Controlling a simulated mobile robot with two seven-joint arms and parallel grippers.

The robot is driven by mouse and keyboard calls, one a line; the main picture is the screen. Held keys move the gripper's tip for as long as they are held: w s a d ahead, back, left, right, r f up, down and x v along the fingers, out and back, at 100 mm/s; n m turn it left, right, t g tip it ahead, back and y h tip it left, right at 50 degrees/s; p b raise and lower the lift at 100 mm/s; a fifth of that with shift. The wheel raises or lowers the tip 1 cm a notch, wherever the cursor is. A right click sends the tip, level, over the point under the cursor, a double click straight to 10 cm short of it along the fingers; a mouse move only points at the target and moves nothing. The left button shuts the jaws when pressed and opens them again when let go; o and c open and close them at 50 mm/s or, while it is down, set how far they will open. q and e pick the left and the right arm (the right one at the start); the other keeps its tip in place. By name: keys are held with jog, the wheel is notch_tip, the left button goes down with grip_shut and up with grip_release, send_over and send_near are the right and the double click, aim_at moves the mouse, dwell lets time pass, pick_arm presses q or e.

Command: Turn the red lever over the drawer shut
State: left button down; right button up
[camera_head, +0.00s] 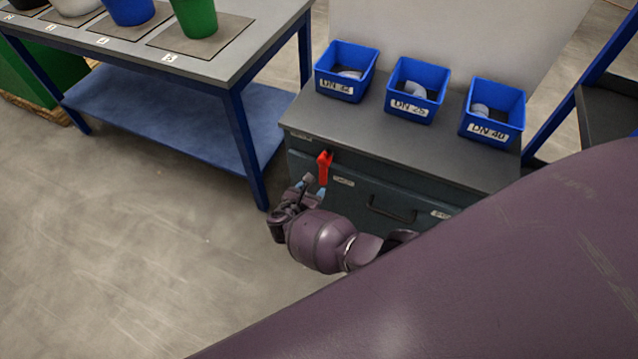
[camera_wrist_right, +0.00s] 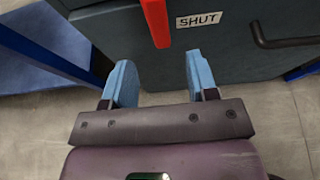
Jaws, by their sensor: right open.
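The red lever (camera_head: 324,167) is on the front of the dark drawer cabinet (camera_head: 345,162), near its left end, and points roughly downward. In the right wrist view the red lever (camera_wrist_right: 157,22) comes in from the top edge, to the left of a label reading SHUT (camera_wrist_right: 199,19). My right gripper (camera_head: 314,188) is open just below and in front of the lever. Its two blue fingertips (camera_wrist_right: 160,75) stand apart with nothing between them, and the lever's lower end shows just beyond the gap. The lever's pivot is outside the wrist view. My left gripper is not in view.
A drawer handle (camera_head: 391,210) sits right of the lever. Three blue bins, including the left one (camera_head: 345,72), stand on the cabinet top. A blue-framed table (camera_head: 240,60) with buckets stands to the left. The floor (camera_head: 130,230) at front left is clear.

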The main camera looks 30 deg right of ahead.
jog(key=shift+v, duration=0.95)
